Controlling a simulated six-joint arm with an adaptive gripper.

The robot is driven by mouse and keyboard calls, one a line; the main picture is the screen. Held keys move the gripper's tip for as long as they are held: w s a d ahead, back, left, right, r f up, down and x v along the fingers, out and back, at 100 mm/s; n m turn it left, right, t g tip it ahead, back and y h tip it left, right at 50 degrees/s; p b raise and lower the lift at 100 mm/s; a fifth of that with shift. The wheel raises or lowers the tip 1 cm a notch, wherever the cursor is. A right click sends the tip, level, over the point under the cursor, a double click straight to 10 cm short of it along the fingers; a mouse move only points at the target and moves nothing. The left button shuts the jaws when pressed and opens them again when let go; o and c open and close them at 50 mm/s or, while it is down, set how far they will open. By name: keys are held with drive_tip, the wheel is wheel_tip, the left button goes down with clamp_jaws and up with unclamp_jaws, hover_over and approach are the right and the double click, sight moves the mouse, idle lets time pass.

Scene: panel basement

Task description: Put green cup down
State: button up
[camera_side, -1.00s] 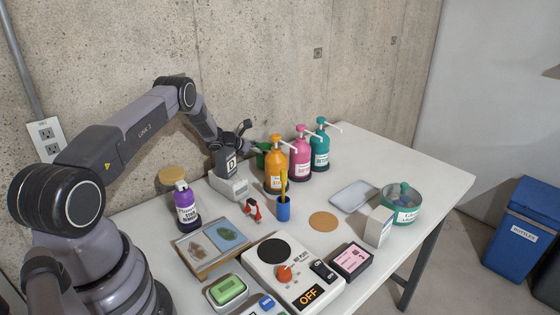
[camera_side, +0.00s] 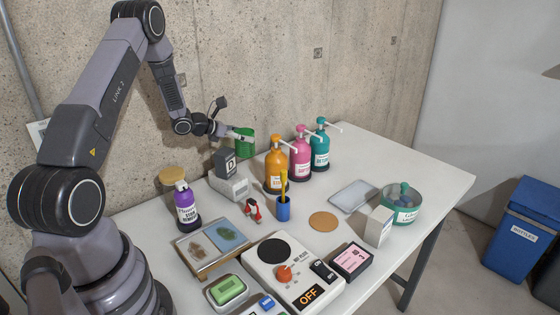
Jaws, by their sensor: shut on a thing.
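The green cup (camera_side: 245,141) is up in the air near the concrete wall, above the back of the table and behind the orange pump bottle. My gripper (camera_side: 232,134) is shut on the green cup from its left side. The cup looks roughly upright, and it is clear of the table. A dark grey block marked D (camera_side: 225,162) on a white box stands below my gripper. A round cork coaster (camera_side: 323,221) lies bare on the table.
Orange (camera_side: 275,166), pink (camera_side: 300,156) and teal (camera_side: 320,146) pump bottles stand below and right of the cup. A blue cup (camera_side: 283,209), purple bottle (camera_side: 184,208), hot plate (camera_side: 290,275) and grey tray (camera_side: 354,195) occupy the table. The far right table end is clear.

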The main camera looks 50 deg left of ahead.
drive_tip(key=s+d+r+m+g+h, duration=0.1)
drive_tip(key=d+r+m+g+h, duration=0.15)
drive_tip(key=d, duration=0.75)
drive_tip(key=s+d+r+m+g+h, duration=0.1)
drive_tip(key=d+m+h, duration=0.3)
drive_tip(key=d, duration=0.7)
drive_tip(key=s+d+f+n+t+y, duration=0.2)
drive_tip(key=s+d+f+n+y, duration=0.1)
drive_tip(key=s+d, duration=0.3)
drive_tip(key=shift+n+t, duration=0.25)
drive_tip(key=shift+n, duration=0.1)
drive_tip(key=w+f, duration=0.3)
drive_tip(key=w, duration=0.1)
drive_tip(key=w+f, duration=0.3)
drive_tip(key=w, duration=0.2)
drive_tip(key=w+f, duration=0.3)
drive_tip(key=w, duration=0.1)
drive_tip(key=shift+w+d+f, duration=0.3)
drive_tip(key=shift+w+f, duration=0.05)
drive_tip(key=shift+f, duration=0.05)
wheel_tip(320, 180, down, 3)
drive_tip(key=shift+r, duration=0.15)
drive_tip(key=shift+w+f, duration=0.15)
drive_tip(key=shift+f, duration=0.05)
